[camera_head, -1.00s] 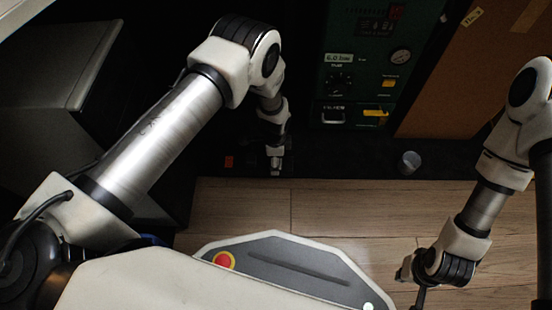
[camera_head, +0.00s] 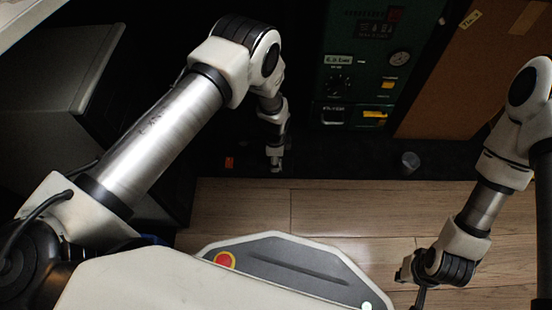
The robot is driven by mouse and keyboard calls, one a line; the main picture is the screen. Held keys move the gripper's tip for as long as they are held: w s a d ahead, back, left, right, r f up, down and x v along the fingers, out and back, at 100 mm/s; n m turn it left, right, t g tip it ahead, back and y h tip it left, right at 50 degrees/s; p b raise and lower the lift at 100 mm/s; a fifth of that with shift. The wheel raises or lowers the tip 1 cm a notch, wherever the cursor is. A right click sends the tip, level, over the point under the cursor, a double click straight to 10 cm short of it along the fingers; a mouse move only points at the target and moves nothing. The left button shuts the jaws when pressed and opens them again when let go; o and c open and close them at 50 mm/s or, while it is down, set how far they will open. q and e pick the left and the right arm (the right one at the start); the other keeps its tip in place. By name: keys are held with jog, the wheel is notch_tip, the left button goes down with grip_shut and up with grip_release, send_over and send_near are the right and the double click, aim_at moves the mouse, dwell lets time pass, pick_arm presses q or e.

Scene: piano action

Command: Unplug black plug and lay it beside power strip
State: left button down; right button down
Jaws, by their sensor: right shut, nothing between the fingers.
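I cannot make out a black plug or a power strip against the dark strip of floor at the back. A small orange-red patch (camera_head: 229,162) shows there, and I cannot tell what it belongs to. My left gripper (camera_head: 276,165) is at the end of the arm from the left, pointing down over the dark floor, a little right of that patch. Its fingers are too small and dim to read. My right gripper (camera_head: 419,297) is shut and empty at the bottom edge, over the wooden floor and partly cut off, well away from the patch.
A green machine (camera_head: 362,70) with a gauge and yellow labels stands at the back. A brown panel (camera_head: 475,75) is to its right. A small grey cup (camera_head: 410,162) stands on the dark floor. A grey cabinet (camera_head: 50,105) is at left. Wooden floor (camera_head: 340,207) is clear.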

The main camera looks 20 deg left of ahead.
pick_arm(q)
jog(key=shift+w+r+p, duration=0.15)
jog(key=shift+r+p, duration=2.3)
jog(key=shift+r, duration=0.2)
jog(key=shift+d, duration=0.1)
jog(key=s+d+p, duration=0.5)
jog(key=d+p, duration=0.4)
jog(key=d, duration=0.2)
jog(key=shift+d, duration=0.3)
jog(key=shift+s, duration=0.1)
jog(key=shift+f+b, duration=3.6)
jog(key=shift+f, duration=0.15)
jog(key=shift+f+b, duration=0.8)
